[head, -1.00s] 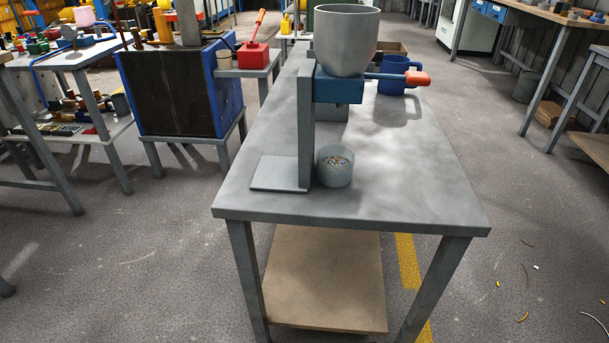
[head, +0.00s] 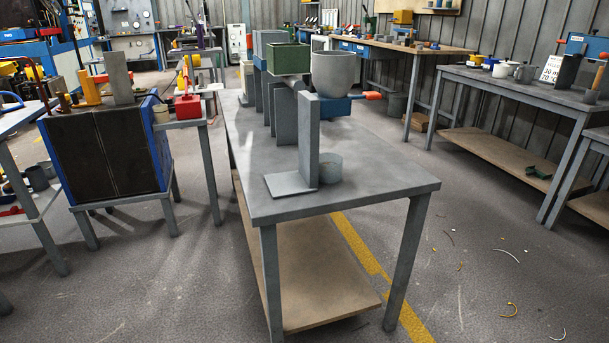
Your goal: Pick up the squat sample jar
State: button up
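A squat, pale grey open-topped jar (head: 331,169) stands upright on the grey metal table (head: 385,180), close behind an upright grey plate (head: 308,140). The plate hides the jar's left side. I cannot make out the jar's contents in the current view. My gripper is not in view.
A grey hopper (head: 333,73) with a blue block (head: 335,105) and orange-tipped handle (head: 373,95) stands behind the jar. A green bin (head: 288,58) is farther back. The tabletop right of the jar is clear. Open floor (head: 480,270) lies right of the table.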

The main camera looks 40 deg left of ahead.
aim_at(329, 168)
jog(key=u, duration=1.7)
